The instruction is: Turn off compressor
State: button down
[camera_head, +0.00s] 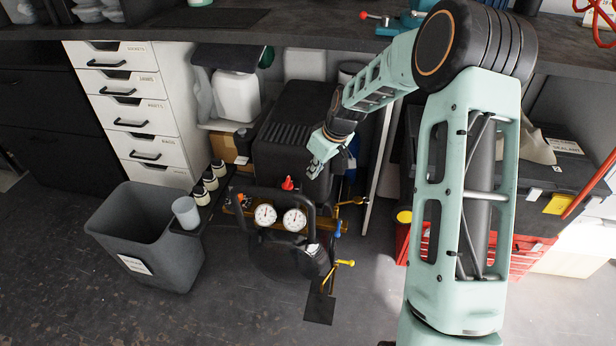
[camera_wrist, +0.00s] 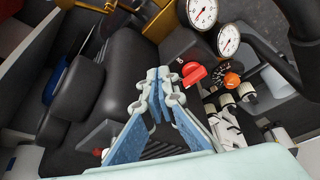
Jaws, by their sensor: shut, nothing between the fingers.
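The compressor (camera_head: 292,128) is a black machine standing on the floor under the bench, with two round white gauges (camera_head: 280,217) and a black tube handle on its front. A red knob (camera_head: 287,184) sits on top behind the gauges. In the wrist view the red knob (camera_wrist: 193,75) shows just right of my fingertips, with an orange knob (camera_wrist: 233,80) and the gauges (camera_wrist: 229,40) beyond it. My gripper (camera_head: 316,173) is above the compressor, right of the red knob in the head view. In the wrist view my gripper (camera_wrist: 158,74) is shut and empty, seemingly apart from the knob.
A grey bin (camera_head: 125,240) and a black rack with small bottles (camera_head: 210,180) stand left of the compressor. White drawers (camera_head: 130,105) are behind the bin. A red toolbox (camera_head: 402,238) is at the right. The bench top (camera_head: 200,28) overhangs behind. Yellow-handled valves (camera_head: 345,263) stick out at the compressor's right.

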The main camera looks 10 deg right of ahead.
jog(key=w+d+p+v, duration=0.1)
jog(key=p+v, duration=0.1)
jog(key=v, duration=0.6)
jog(key=w+d+p+v, duration=0.1)
jog(key=p+v, duration=0.1)
jog(key=v, duration=0.6)
jog(key=shift+w+r, duration=0.25)
jog(key=shift+w, duration=0.15)
